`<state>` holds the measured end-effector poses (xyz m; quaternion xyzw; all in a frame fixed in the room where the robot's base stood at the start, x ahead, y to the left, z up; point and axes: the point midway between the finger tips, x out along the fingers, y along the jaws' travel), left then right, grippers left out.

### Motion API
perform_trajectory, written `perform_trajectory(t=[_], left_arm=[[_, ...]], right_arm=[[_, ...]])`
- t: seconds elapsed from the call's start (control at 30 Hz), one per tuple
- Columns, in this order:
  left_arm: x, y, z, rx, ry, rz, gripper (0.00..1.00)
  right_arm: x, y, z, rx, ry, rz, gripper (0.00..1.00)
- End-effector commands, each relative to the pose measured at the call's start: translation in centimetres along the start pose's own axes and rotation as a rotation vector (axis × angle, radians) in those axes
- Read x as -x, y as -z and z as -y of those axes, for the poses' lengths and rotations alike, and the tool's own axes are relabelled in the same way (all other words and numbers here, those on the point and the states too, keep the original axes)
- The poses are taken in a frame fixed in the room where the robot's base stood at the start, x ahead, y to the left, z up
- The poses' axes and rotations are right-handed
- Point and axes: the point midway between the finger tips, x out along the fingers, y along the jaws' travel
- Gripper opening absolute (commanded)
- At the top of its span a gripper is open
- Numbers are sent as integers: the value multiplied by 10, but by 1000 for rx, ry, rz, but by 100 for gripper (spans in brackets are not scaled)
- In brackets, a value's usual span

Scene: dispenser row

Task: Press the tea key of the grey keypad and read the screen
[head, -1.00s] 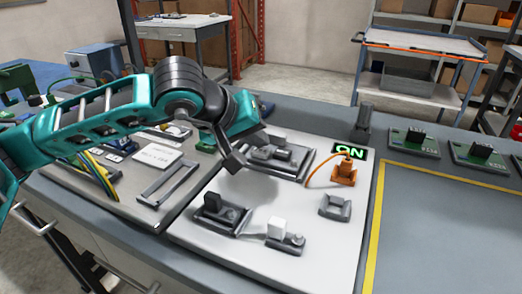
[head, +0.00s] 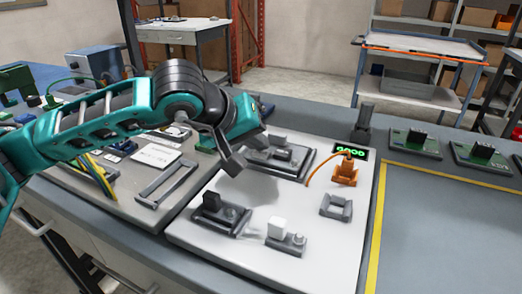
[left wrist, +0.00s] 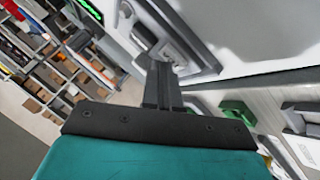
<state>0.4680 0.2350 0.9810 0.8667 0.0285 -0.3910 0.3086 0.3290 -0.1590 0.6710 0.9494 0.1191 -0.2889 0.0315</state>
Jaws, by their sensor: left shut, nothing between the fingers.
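A small black screen (head: 364,153) at the back right of the white board (head: 310,215) shows green letters that look like "good". My left gripper (head: 235,164) is shut and empty, pointing down above the board's left part, near a dark grey fixture (head: 278,157). In the left wrist view its closed fingers (left wrist: 162,75) point at the white board and grey fixtures. I cannot pick out a grey keypad or a key marked tea; my arm hides part of the bench behind it. My right gripper is not in view.
An orange fixture (head: 345,172) with an orange cable stands below the screen. Grey fixtures with a black block (head: 212,201) and a white block (head: 277,227) stand at the board's front. Green circuit boards (head: 414,141) lie right. The yellow-edged grey area (head: 450,230) is clear.

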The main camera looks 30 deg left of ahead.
Motion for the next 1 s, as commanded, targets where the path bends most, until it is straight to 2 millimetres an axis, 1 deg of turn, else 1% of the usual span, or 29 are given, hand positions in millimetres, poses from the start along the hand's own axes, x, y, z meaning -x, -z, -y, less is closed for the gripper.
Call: perform_trajectory(t=[0.2,0.53,0.87,1.0], left_arm=[[0,0,0,0,2,3,0],[11,8,-8,0,2,2,0],[12,9,-9,0,1,1,0],[16,12,-12,0,0,1,0]], right_arm=[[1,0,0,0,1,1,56],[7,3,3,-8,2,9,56],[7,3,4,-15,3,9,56],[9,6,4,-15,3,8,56]])
